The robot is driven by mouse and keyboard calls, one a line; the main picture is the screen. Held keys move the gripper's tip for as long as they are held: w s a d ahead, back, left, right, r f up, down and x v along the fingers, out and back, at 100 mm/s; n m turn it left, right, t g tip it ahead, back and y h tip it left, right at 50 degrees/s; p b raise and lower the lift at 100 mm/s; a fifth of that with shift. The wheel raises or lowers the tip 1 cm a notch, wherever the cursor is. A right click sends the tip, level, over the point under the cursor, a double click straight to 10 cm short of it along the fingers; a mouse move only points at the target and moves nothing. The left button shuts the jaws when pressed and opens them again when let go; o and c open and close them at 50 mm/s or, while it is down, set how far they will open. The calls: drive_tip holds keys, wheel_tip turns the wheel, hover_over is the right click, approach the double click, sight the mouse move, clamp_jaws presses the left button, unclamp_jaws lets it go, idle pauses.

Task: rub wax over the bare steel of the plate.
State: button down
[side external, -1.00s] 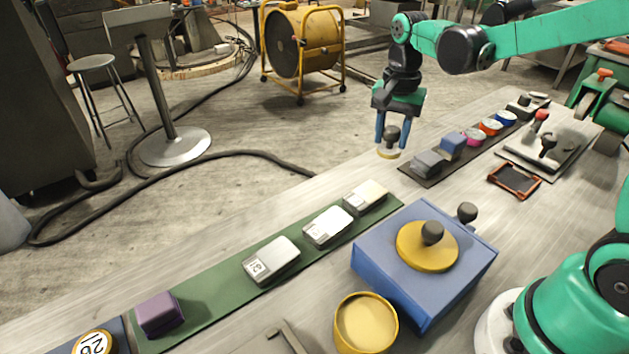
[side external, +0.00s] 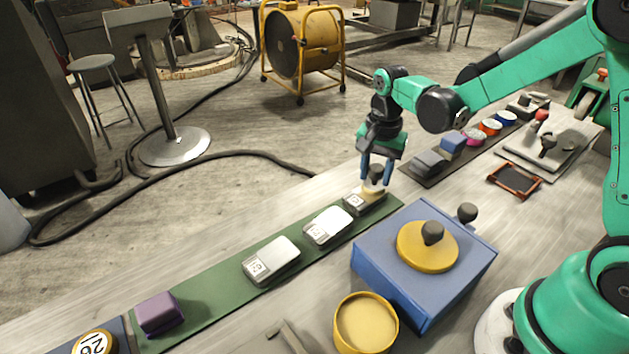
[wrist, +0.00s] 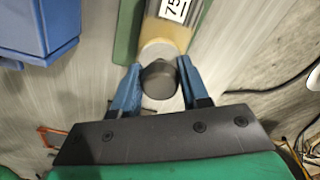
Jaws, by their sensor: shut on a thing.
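My gripper (side external: 375,179) is shut on the dark knob (wrist: 159,80) of an applicator with a pale round pad (side external: 373,193). The pad is over the right end of a small plate (side external: 354,203) on the green strip. In the wrist view the plate (wrist: 168,33) has a tag reading 75, tan sides and a pale surface. The pad overlaps its near end; I cannot tell whether they touch. Two more tagged, silvery pieces (side external: 272,262) (side external: 328,226) lie along the strip. An open yellow tin (side external: 366,322) with pale yellow content stands in front.
A blue box (side external: 385,266) with a knobbed yellow disc (side external: 412,258) stands just right of the green strip (side external: 215,302). A purple block (side external: 159,314) is at the strip's left end. A dark strip with colored pots and an orange-cornered frame (side external: 514,180) lie at right.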

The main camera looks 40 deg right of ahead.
drive_tip(key=shift+s+a, duration=0.1)
drive_tip(key=shift+a, duration=1.9)
drive_tip(key=shift+w+d, duration=0.2)
drive_tip(key=shift+d, duration=2.95)
drive_tip(key=shift+d+r, duration=0.15)
drive_tip(key=shift+r, duration=0.1)
wheel_tip(320, 180, up, 8)
drive_tip(key=shift+f, duration=0.25)
drive_tip(key=shift+f, duration=0.15)
